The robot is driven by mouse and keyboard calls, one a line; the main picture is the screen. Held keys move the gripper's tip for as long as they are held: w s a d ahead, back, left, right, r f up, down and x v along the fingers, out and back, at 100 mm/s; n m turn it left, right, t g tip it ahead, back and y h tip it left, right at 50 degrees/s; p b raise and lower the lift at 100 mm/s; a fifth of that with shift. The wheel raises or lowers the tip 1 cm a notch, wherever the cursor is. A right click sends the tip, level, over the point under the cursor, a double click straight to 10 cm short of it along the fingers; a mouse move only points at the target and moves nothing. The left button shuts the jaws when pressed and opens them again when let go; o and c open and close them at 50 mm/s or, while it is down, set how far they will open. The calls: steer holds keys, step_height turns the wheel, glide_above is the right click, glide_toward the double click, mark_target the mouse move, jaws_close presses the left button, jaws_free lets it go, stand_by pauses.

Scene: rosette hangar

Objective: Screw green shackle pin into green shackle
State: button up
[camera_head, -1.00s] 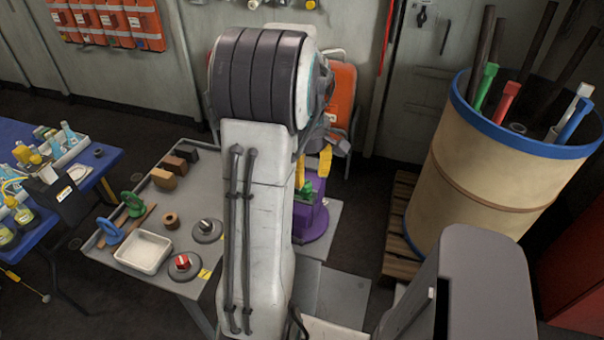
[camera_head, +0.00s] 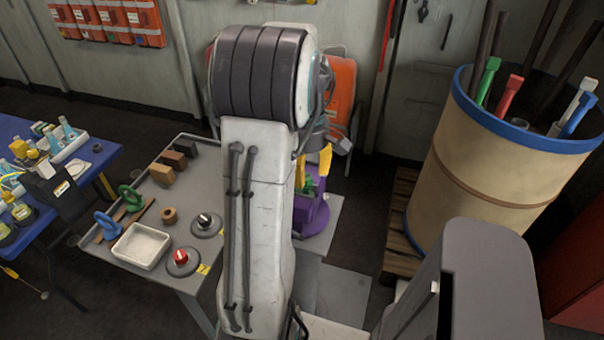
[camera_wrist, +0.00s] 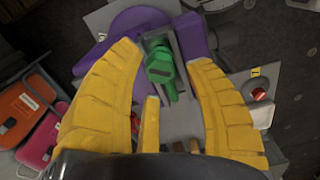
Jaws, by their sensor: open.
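A green piece (camera_wrist: 160,68) sits in the purple vise (camera_wrist: 192,36) in the wrist view. It has a blocky head and a rounded part pointing down. I cannot tell whether it is the shackle, the pin or both. In the head view the green piece (camera_head: 309,185) and the purple vise (camera_head: 312,215) are partly hidden by my arm. My gripper (camera_wrist: 167,55) is open, its yellow fingers spread on both sides of the green piece, with no clear contact. In the head view my gripper (camera_head: 313,165) shows above the vise. A green ring-shaped piece (camera_head: 131,198) stands on the grey table.
The grey table (camera_head: 185,205) also carries a blue ring (camera_head: 108,226), a white tray (camera_head: 142,247), several blocks and two round bases with knobs. A large barrel (camera_head: 490,160) of rods stands at right. A blue table (camera_head: 35,235) with bottles is at left.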

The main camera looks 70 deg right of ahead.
steer(key=shift+f, duration=0.25)
steer(key=shift+f+b, duration=0.8)
steer(key=shift+b, duration=0.05)
jaws_close()
stand_by(0.4)
steer(key=m, duration=0.9)
steer(key=shift+f+m, duration=0.1)
steer(key=shift+m, duration=0.2)
